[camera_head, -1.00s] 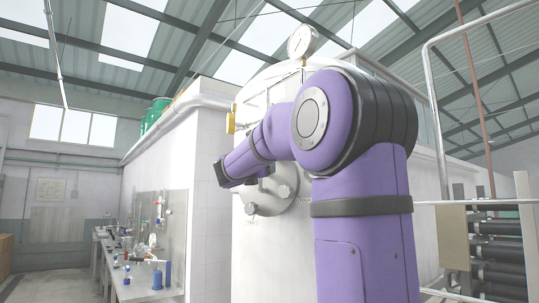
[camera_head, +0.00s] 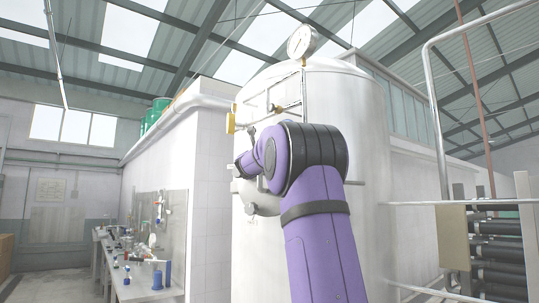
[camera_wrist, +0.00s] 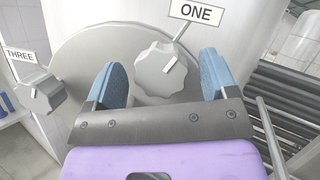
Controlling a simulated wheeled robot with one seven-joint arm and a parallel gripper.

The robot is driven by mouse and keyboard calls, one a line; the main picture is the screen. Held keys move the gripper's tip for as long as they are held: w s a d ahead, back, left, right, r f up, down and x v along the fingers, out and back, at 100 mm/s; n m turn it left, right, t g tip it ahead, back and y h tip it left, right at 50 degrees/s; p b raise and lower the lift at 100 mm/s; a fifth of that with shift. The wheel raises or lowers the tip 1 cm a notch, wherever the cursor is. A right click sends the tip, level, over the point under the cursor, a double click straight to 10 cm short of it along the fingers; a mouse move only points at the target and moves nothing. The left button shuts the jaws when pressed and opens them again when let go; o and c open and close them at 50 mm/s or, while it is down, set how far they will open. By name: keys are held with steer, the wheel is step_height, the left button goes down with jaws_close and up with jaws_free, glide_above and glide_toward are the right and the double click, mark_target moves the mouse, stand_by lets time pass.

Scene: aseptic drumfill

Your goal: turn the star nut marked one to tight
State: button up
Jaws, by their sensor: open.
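In the wrist view, the star nut marked one (camera_wrist: 160,70) is a grey lobed knob with a pale pointer line, on a round grey cover plate (camera_wrist: 82,50). Its label "ONE" (camera_wrist: 196,13) stands above it to the right. My gripper (camera_wrist: 165,80) is open, with one blue finger on each side of the nut. A gap shows between the nut and each finger; I cannot tell how deep the fingers reach. In the head view, the cover plate is on the white tank (camera_head: 340,115), and my arm hides part of it and the gripper.
Another star nut (camera_wrist: 42,95) with the label "THREE" (camera_wrist: 21,56) is at the left in the wrist view. A pressure gauge (camera_head: 302,41) tops the tank. A rack of dark rollers (camera_head: 497,250) stands right. A bench with lab items (camera_head: 145,265) stands left.

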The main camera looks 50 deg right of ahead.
steer(key=shift+w+d+r, duration=0.2)
steer(key=shift+d+r, duration=0.05)
steer(key=shift+d, duration=0.4)
steer(key=c, duration=0.9)
